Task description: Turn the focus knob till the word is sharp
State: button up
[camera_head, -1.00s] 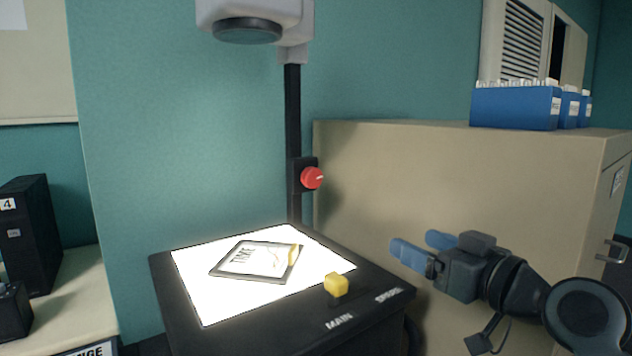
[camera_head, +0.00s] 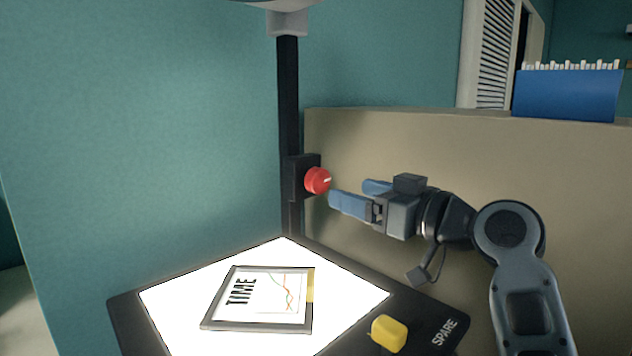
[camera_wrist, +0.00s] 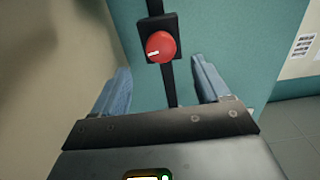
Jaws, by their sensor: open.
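The red focus knob (camera_head: 318,180) sits on a black block on the projector's upright post (camera_head: 289,110). A white mark shows on its face. My gripper (camera_head: 355,195) is open and empty, just right of the knob, its blue fingers pointing at it. In the wrist view the knob (camera_wrist: 161,47) lies ahead, between the lines of the two fingers (camera_wrist: 160,90) and beyond their tips. On the lit stage (camera_head: 165,300) lies a framed slide (camera_head: 262,298) with the word TIME and a line graph. The projected word is not in view.
A beige cabinet (camera_head: 420,140) stands behind my gripper, with a blue box (camera_head: 566,95) of files on top. The projector head (camera_head: 288,18) is cut off at the top.

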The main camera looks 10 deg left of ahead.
aim_at(322, 183)
jog(key=p+x, duration=0.1)
jog(key=x, duration=0.6)
jog(key=shift+a, duration=0.15)
jog(key=shift+c, duration=0.3)
jog(key=c, duration=1)
jog(key=m+p, duration=0.1)
jog(key=m, duration=0.4)
jog(key=shift+m+p, duration=0.3)
jog(key=o, duration=1.1)
jog(key=shift+c, duration=0.2)
jog(key=b+v, duration=0.1)
jog(key=v, duration=0.7)
jog(key=shift+b, duration=0.3)
